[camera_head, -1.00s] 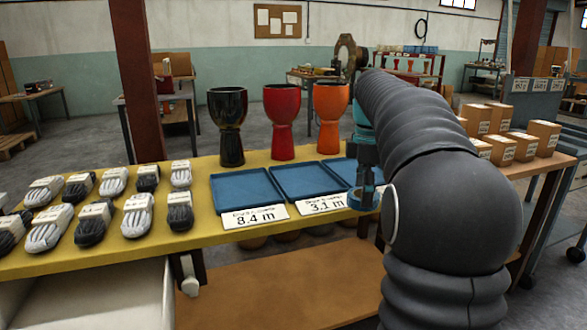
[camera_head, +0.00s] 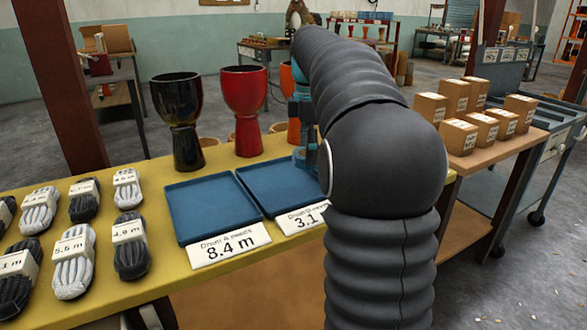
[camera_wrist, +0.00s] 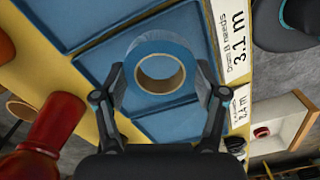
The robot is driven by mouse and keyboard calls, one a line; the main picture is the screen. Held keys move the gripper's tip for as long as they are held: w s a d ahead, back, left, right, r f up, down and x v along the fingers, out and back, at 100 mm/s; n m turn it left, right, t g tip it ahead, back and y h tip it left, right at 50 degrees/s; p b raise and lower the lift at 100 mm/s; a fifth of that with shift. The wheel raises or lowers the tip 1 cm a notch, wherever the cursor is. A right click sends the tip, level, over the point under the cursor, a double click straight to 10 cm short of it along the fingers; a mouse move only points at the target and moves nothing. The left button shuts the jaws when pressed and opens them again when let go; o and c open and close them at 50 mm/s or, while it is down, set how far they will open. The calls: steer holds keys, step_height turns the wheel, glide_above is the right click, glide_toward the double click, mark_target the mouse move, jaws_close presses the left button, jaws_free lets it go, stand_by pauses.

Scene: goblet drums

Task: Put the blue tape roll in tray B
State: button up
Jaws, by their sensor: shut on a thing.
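The blue tape roll (camera_wrist: 136,78) is a blue ring with a tan core. My gripper (camera_wrist: 162,88) is shut on it, one finger on each side. In the head view the roll (camera_head: 299,160) shows at the right side of tray B (camera_head: 254,190), partly behind my arm. Tray B is a flat blue tray labelled 3.1 m. In the wrist view the roll overlaps tray B (camera_wrist: 98,66) and appears above it; the exact height cannot be told. Tray A (camera_head: 207,212), labelled 8.4 m, is to the left in the head view and looks empty.
A black drum (camera_head: 180,105), a red drum (camera_head: 246,95) and a partly hidden orange drum (camera_head: 293,130) stand behind the trays. Several rope bundles (camera_head: 75,255) lie at left on the yellow table. Several cardboard boxes (camera_head: 456,137) stand on a bench at right.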

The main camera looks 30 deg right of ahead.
mark_target(295, 181)
steer(key=w, duration=0.1)
steer(key=w+a+f, duration=0.1)
steer(key=w+f, duration=0.1)
steer(key=w, duration=0.1)
steer(key=shift+a+f, duration=0.2)
steer(key=shift+f, duration=2.05)
steer(key=shift+f, duration=0.15)
steer(key=o, duration=1.1)
steer(key=shift+o, duration=0.2)
step_height(295, 181, up, 12)
